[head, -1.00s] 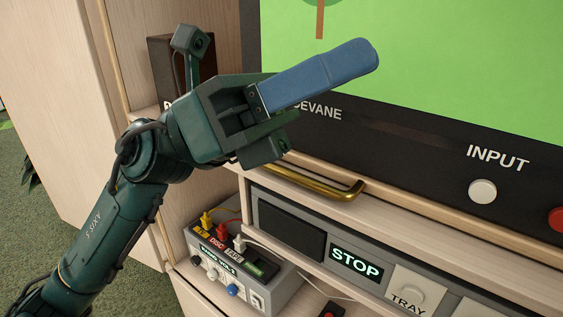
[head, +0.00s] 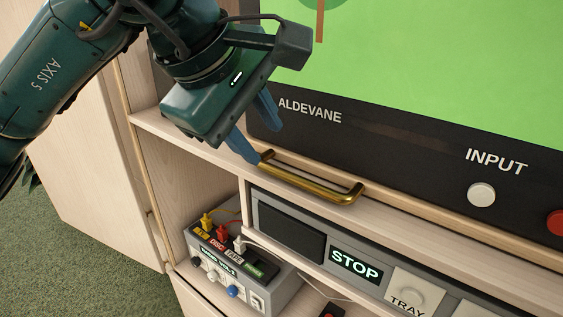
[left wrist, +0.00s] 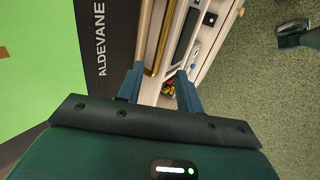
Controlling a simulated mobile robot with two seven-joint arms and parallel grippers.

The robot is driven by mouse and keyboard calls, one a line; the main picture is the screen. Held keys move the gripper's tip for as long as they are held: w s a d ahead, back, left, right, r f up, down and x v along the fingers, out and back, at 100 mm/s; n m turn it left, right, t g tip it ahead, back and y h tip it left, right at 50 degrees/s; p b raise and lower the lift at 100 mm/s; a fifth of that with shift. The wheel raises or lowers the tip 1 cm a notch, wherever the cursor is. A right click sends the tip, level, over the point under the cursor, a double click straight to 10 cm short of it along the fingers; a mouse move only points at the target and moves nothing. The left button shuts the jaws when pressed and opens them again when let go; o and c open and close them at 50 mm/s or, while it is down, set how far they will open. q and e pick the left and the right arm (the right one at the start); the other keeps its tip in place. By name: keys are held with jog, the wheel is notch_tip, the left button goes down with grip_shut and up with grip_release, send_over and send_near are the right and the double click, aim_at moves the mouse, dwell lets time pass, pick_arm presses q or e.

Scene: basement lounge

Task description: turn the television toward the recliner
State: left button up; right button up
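The television (head: 400,149) has a black frame marked ALDEVANE and a bright green screen; its lower left part fills the upper right of the head view. It also shows at the left of the left wrist view (left wrist: 95,25). A brass bar handle (head: 318,186) sits on the wooden front edge below it. My left gripper (head: 266,143) is open, its two blue fingers pointing down at the handle's left end. In the left wrist view the handle (left wrist: 165,35) runs up from the gap between the fingertips; contact cannot be told. My right gripper and the recliner are out of view.
Below the handle, a grey player (head: 290,229) shows STOP and a TRAY button. A grey switch box (head: 240,275) with coloured plugs and cables stands in the lower left shelf. A wooden side panel (head: 95,150) stands at left, with green carpet (head: 80,255) beyond.

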aim_at(286, 173)
pick_arm(q)
jog(key=p+x, duration=0.1)
jog(key=x, duration=0.7)
jog(key=shift+w+d+f, duration=0.1)
jog(key=shift+d+f, duration=0.05)
jog(key=shift+f, duration=0.1)
grip_shut()
